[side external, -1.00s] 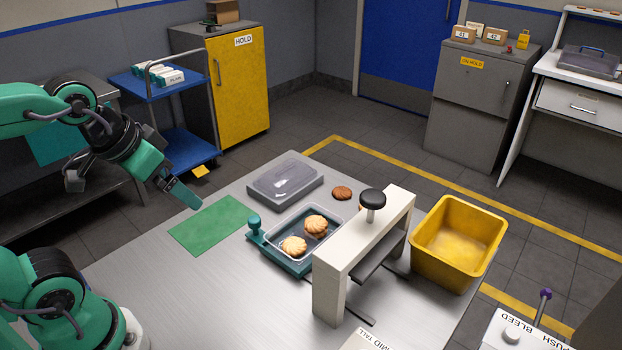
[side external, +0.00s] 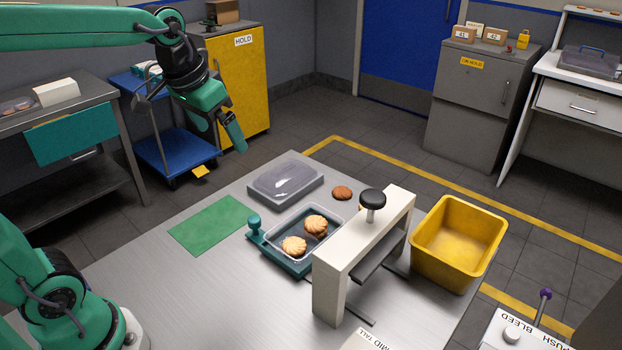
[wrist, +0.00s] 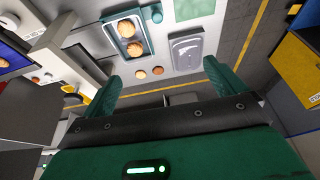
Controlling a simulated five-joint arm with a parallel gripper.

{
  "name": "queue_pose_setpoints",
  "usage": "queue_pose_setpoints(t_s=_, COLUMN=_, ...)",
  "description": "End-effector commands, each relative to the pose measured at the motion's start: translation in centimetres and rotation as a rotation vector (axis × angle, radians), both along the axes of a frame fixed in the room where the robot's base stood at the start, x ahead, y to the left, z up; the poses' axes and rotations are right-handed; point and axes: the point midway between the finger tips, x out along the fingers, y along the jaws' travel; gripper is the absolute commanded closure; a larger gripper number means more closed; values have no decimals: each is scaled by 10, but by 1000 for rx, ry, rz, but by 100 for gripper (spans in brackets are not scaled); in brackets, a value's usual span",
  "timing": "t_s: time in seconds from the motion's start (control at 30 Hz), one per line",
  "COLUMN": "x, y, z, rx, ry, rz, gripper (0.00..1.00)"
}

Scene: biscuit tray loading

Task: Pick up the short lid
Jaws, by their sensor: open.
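A grey see-through lid (side external: 286,180) lies flat at the far edge of the steel table, beside a filled tray. It also shows in the wrist view (wrist: 187,50), beyond the fingertips and nearer the right finger. My gripper (side external: 228,136) is above and to the left of the lid in the side view, clear of it, with fingers pointing down. In the wrist view my gripper (wrist: 162,82) is open, with nothing between its two green fingers. The tray (side external: 258,240) sits in a teal holder and holds biscuits.
A green mat (side external: 210,225) lies left of the tray. A white press frame (side external: 332,290) with a black knob stands right of the tray, and a yellow bin (side external: 440,257) beyond it. A brown biscuit (side external: 342,193) lies near the lid. The table's front left is clear.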

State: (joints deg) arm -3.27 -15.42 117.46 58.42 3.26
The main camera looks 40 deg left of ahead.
Motion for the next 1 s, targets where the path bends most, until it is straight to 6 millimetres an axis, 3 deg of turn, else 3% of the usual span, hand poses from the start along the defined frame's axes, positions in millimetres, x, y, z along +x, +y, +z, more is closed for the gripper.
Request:
queue_pose_setpoints(t_s=0.47, x=99, y=25, z=-15, rx=3, ry=115, rz=2, gripper=4)
queue_pose_setpoints(t_s=0.77, x=156, y=44, z=-45, rx=0, ry=184, rz=2, gripper=4)
queue_pose_setpoints(t_s=1.0, x=196, y=61, z=-79, rx=-5, ry=241, rz=3, gripper=4)
